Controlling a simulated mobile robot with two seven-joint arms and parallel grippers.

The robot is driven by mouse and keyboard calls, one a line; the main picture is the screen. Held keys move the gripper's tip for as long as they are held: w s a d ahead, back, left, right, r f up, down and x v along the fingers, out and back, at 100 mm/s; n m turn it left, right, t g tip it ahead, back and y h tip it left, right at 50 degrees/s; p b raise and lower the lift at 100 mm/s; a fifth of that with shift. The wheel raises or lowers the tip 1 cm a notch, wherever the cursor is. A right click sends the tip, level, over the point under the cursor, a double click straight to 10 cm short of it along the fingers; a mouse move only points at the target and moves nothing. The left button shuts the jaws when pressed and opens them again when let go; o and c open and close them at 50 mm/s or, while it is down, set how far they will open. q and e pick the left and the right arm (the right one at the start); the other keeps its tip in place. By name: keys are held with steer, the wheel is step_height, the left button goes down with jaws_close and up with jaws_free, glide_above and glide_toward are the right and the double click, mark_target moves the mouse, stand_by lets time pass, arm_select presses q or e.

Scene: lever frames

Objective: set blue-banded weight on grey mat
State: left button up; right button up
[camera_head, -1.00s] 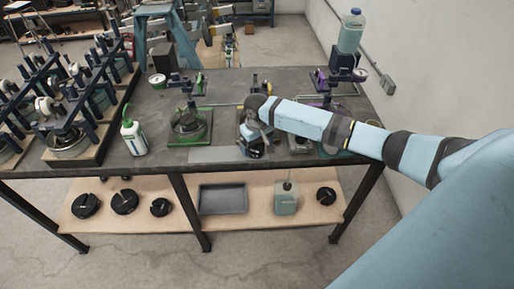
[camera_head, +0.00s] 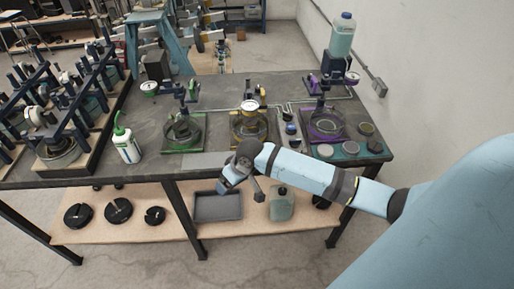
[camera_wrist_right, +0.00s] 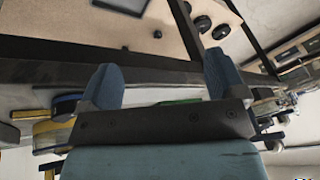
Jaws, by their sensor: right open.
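The grey mat (camera_head: 205,160) lies flat at the front edge of the dark workbench, left of my right gripper. My right gripper (camera_head: 230,182) hangs just in front of the bench edge, above the lower shelf. In the right wrist view its two blue fingers (camera_wrist_right: 163,78) stand wide apart, with nothing between them. I cannot pick out a blue band on any weight for certain. My left gripper is not in view.
Green (camera_head: 183,132), yellow (camera_head: 250,128) and purple (camera_head: 325,125) stations stand along the bench. A green-capped bottle (camera_head: 126,142) stands left of the mat. The shelf below holds a grey tray (camera_head: 218,207), black slotted weights (camera_head: 118,211) and a pale green jug (camera_head: 281,205).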

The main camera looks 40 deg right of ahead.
steer(key=s+a+f+t+y, duration=0.1)
steer(key=s+a+f+t, duration=0.15)
steer(key=s, duration=0.25)
steer(key=s+a+f+t+y, duration=0.1)
steer(key=s+a+f, duration=0.2)
steer(key=s+a, duration=0.15)
steer(key=s+n+t+h, duration=0.1)
steer(key=s+t, duration=0.3)
steer(key=s, duration=0.7)
steer(key=shift+s+d+r, duration=0.2)
steer(key=shift+d, duration=0.2)
